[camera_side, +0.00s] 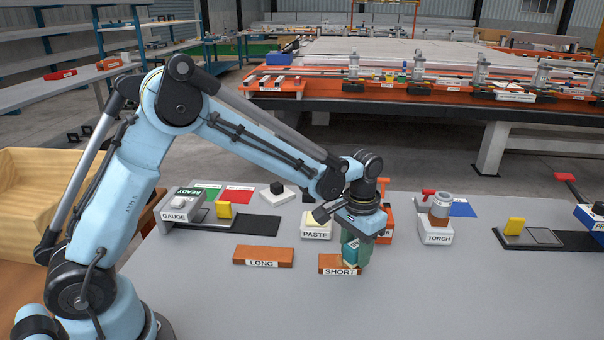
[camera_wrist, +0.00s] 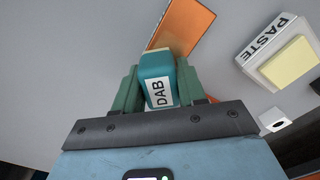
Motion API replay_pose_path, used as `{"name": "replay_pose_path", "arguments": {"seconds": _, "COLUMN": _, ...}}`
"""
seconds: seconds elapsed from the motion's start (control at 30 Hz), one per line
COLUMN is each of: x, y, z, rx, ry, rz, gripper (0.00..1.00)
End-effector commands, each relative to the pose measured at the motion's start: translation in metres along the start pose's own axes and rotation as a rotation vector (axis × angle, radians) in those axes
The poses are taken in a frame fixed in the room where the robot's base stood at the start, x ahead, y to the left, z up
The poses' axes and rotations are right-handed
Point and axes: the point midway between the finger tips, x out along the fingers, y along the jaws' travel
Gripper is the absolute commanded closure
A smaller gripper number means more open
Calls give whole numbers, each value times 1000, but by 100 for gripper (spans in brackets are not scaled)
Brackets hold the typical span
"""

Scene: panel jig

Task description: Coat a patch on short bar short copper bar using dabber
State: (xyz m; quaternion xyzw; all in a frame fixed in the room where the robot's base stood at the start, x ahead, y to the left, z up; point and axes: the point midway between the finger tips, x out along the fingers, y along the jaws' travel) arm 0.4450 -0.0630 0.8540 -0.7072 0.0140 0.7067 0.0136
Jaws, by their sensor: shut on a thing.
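The short copper bar (camera_side: 338,265), labelled SHORT, lies on the grey table below my gripper. My gripper (camera_side: 354,250) is shut on the teal dabber (camera_side: 350,251), whose DAB label shows in the wrist view (camera_wrist: 158,82). The dabber is at the right part of the short bar, directly over it in the side view. In the wrist view the orange-brown bar (camera_wrist: 184,24) shows beyond the dabber's end. I cannot tell whether the dabber touches the bar, and any coat under it is hidden. The paste block (camera_side: 316,229), labelled PASTE, stands behind the short bar.
The long bar (camera_side: 263,257) lies left of the short one. The gauge (camera_side: 184,204) is at the back left. The torch (camera_side: 436,231) stands to the right. An orange device (camera_side: 386,222) is partly hidden behind my gripper. The front of the table is clear.

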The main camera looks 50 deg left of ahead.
Motion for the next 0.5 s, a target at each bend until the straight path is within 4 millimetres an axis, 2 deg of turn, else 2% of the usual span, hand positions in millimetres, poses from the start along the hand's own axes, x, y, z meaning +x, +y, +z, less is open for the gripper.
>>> {"name": "replay_pose_path", "arguments": {"seconds": 0.5, "x": 0, "y": -31, "z": 38, "rx": -3, "ry": -1, "rz": -1, "gripper": 84}}
